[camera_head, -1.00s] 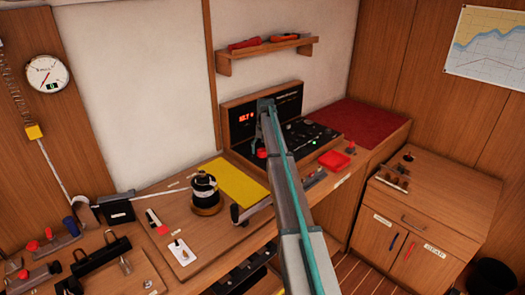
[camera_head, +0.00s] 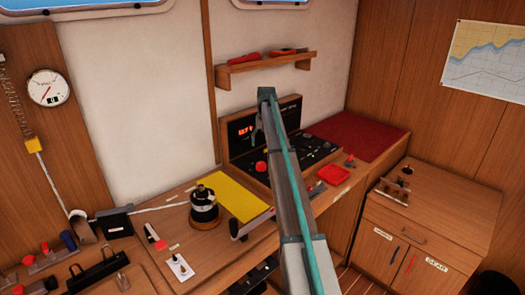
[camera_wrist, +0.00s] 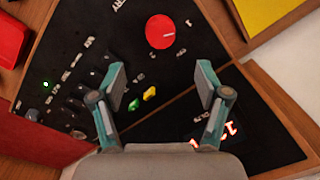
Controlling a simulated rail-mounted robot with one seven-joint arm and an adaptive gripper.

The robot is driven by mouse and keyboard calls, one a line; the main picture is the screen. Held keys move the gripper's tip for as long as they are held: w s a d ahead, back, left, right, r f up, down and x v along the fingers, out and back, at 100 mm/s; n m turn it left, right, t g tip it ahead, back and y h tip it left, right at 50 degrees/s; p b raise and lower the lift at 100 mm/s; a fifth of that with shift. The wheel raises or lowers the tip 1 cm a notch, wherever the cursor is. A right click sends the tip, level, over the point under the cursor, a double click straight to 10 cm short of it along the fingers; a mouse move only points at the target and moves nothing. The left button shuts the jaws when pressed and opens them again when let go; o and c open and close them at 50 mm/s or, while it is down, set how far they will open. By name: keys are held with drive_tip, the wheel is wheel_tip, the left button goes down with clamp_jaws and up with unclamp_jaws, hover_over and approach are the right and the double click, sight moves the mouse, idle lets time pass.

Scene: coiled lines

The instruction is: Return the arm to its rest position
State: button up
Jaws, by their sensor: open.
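My arm reaches up from the bottom middle of the head view, and its far end stands in front of the control panel (camera_head: 312,149). My gripper (camera_wrist: 162,82) is open in the wrist view, with its two fingers apart and nothing between them. It points at the black panel, over small yellow and green buttons (camera_wrist: 142,98). A red round knob (camera_wrist: 160,32) lies beyond the fingertips. In the head view my gripper is small and partly hidden by the arm.
A shelf (camera_head: 265,63) with red tools is on the wall above the panel. A red tray (camera_head: 333,175), a yellow sheet (camera_head: 241,197) and a black winch-like drum (camera_head: 204,206) are on the bench. A wooden cabinet (camera_head: 420,235) stands at right. Open air lies above the bench.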

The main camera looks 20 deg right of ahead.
drive_tip(key=shift+r, duration=0.3)
